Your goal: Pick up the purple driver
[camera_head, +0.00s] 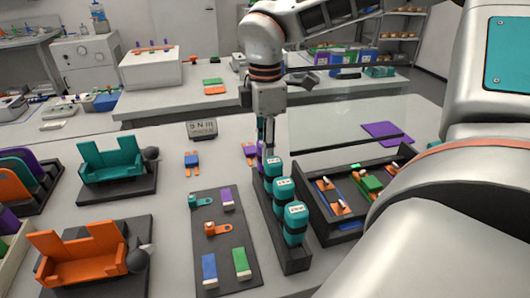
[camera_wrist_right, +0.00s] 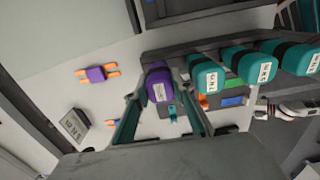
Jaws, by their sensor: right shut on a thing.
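The purple driver (camera_head: 260,160) stands at the far end of the dark rack (camera_head: 282,240), mostly hidden by my gripper in the head view. In the right wrist view the purple driver (camera_wrist_right: 158,84) shows its white label between my fingers. My right gripper (camera_head: 266,142) points down and is shut on it; its teal fingers (camera_wrist_right: 162,108) lie on either side. Whether the driver is clear of the rack is hard to tell. My left gripper is not in view.
Several teal drivers (camera_head: 279,189) stand in a row close beside the purple one. A dark tray (camera_head: 340,232) with parts lies to the right. A mat (camera_head: 228,265) with small blocks lies to the left, near teal (camera_head: 110,158) and orange (camera_head: 82,252) fixtures.

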